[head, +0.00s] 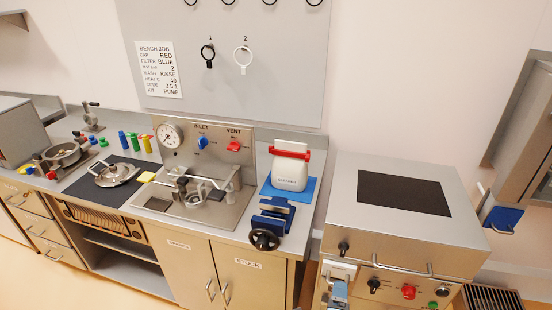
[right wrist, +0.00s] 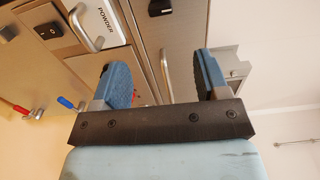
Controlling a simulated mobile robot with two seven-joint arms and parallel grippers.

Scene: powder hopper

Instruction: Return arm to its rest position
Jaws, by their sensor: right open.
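My right gripper (head: 338,290) shows at the bottom of the head view, low in front of the steel cabinet with the black top panel. In the right wrist view, its two blue-padded fingers (right wrist: 164,78) stand wide apart with nothing between them. Behind the fingers are steel fronts with bar handles and a white panel marked POWDER (right wrist: 103,18). I cannot tell whether a finger touches any of these. My left gripper is not in view.
The steel cabinet (head: 455,257) has knobs and a bar handle on its front. The bench to the left carries a white container with a red band (head: 290,172), a blue vise (head: 272,218) and a gauge panel (head: 205,147). Open floor shows at lower left.

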